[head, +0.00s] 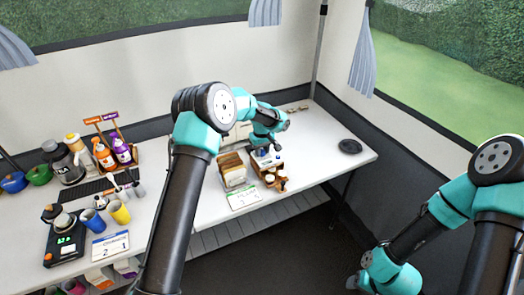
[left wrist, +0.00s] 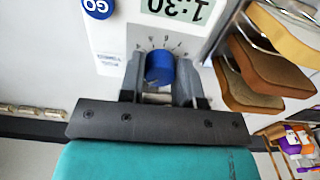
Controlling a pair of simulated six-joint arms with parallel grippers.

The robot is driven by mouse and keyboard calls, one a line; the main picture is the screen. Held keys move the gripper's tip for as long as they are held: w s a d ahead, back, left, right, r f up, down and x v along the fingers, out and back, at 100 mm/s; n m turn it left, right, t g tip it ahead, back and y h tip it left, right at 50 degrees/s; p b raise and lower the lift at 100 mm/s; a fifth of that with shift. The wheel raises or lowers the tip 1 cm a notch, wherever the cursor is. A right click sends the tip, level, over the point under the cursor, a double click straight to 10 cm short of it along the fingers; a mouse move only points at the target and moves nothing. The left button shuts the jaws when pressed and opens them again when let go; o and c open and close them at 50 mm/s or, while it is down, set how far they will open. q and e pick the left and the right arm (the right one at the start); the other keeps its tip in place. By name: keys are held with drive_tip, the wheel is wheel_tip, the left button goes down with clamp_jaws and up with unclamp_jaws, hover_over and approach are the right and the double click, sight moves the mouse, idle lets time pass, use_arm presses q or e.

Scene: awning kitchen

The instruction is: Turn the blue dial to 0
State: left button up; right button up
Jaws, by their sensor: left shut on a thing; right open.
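The blue dial (left wrist: 160,68) is on the front of a white appliance (left wrist: 112,38), with a printed scale fanned around it. The picture is upside down here, and I cannot read the scale marks or the dial's setting. My left gripper (left wrist: 160,80) has one finger on each side of the dial and is shut on it. In the head view my left gripper (head: 266,143) is at the back of the table, and the arm hides the dial. My right gripper (head: 358,284) is low at the bottom edge, away from the table; it is open.
A display (left wrist: 180,8) reading 1:30 and a blue GO button (left wrist: 98,8) are beside the dial. A rack of bread slices (head: 232,170) and a wooden caddy (head: 270,178) stand close to the left gripper. A black disc (head: 350,146) lies at the right.

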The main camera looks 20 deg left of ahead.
sight(262, 150)
use_arm(q)
drive_tip(key=n, duration=0.4)
drive_tip(key=shift+n, duration=0.3)
drive_tip(key=n, duration=0.4)
idle(0.3)
drive_tip(key=o, duration=0.9)
drive_tip(key=shift+o, duration=0.2)
drive_tip(key=shift+r, duration=0.15)
wheel_tip(262, 150, up, 17)
drive_tip(key=shift+d, duration=0.1)
